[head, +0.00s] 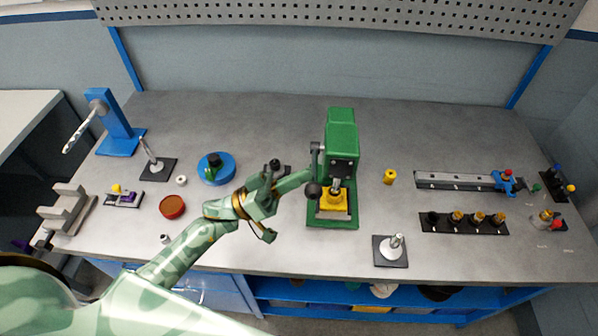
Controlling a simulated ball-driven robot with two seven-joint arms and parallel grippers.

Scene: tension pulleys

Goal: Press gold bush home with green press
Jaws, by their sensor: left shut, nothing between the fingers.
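The green press (341,133) stands on the table near the middle, with its lever's dark ball knob (312,189) hanging at its left side. A yellow block (331,203) sits on the press base below the ram. A gold bush cannot be told apart clearly under the ram. Several gold-topped pieces (478,217) stand in a black rack (463,226) at the right. My left gripper (307,176) is shut and empty, its tips just left of the press, close to the lever and knob; I cannot tell whether they touch. My right gripper is not in view.
A yellow cylinder (389,177) stands right of the press. A grey rail (455,181) with a blue clamp lies at the right. A black plate with a silver post (391,249) is at the front edge. A blue disc (216,170) and red dish (172,207) lie left.

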